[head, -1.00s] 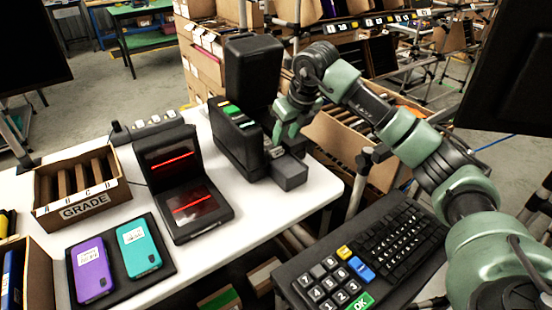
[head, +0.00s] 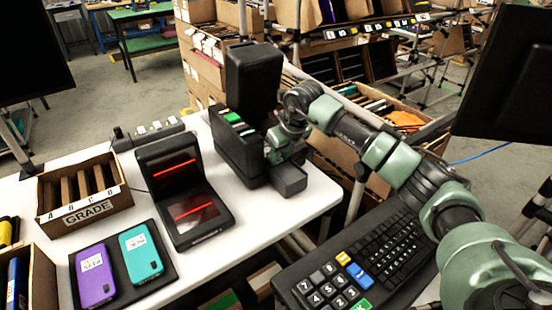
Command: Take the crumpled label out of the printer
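I cannot make out the crumpled label. My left gripper is not in view.
A black scanner with red lines (head: 186,185) stands left of the printer. The GRADE carton (head: 90,213) and a dark mat with a purple phone (head: 94,275) and a teal phone (head: 141,251) are further left. A black keyboard (head: 330,268) is at front right.

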